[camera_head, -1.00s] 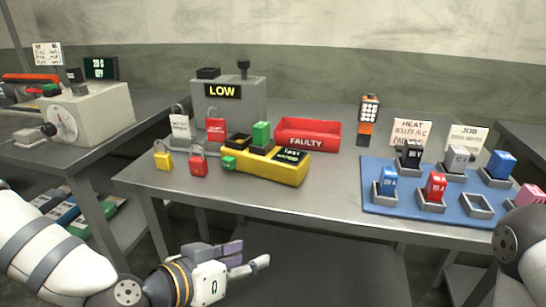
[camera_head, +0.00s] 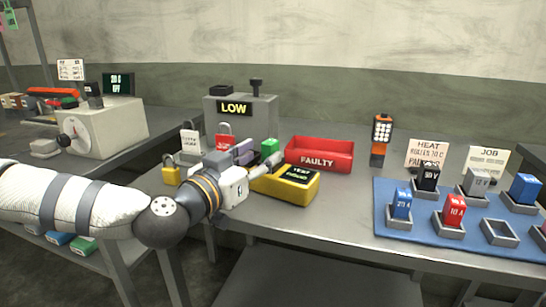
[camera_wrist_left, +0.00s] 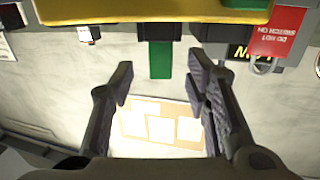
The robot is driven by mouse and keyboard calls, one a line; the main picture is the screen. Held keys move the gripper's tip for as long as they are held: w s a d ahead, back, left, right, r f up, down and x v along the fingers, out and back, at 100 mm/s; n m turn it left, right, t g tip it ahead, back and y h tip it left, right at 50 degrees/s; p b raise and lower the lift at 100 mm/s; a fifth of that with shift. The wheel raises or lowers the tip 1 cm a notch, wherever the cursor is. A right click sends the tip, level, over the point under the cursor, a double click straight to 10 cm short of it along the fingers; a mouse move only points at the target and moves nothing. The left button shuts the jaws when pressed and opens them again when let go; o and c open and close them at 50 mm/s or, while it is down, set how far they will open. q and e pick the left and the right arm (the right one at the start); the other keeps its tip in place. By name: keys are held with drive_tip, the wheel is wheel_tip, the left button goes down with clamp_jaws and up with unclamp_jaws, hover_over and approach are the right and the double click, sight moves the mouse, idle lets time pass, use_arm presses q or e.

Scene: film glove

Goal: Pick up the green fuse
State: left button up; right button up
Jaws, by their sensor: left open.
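The green fuse (camera_head: 269,147) stands upright in the yellow tester (camera_head: 292,186) on the table, partly hidden behind my left gripper. My left gripper (camera_head: 258,156) is open and empty, with its fingers pointing toward the fuse. In the left wrist view, the green fuse (camera_wrist_left: 160,60) appears upside down, centred just beyond the gap between the open fingertips (camera_wrist_left: 162,80). I see no contact between fingers and fuse. My right gripper is out of view.
A red FAULTY bin (camera_head: 320,154) stands right behind the tester. Padlocks, including a yellow one (camera_head: 171,175), and the grey LOW box (camera_head: 243,115) are close by. A blue mat (camera_head: 407,236) with several fuses in holders lies at the right.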

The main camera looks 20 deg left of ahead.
sight(270, 141)
use_arm(q)
drive_tip(key=x, duration=0.5)
drive_tip(key=shift+w+r, duration=0.1)
drive_tip(key=shift+r, duration=0.1)
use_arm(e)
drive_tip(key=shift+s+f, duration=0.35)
use_arm(q)
clamp_jaws()
drive_tip(key=shift+r, duration=0.2)
wheel_tip(270, 141, up, 3)
drive_tip(key=shift+r, duration=0.1)
drive_tip(key=s+d+r+p, duration=0.3)
drive_tip(key=s+r, duration=0.6)
drive_tip(key=s, duration=0.4)
drive_tip(key=shift+d, duration=0.9)
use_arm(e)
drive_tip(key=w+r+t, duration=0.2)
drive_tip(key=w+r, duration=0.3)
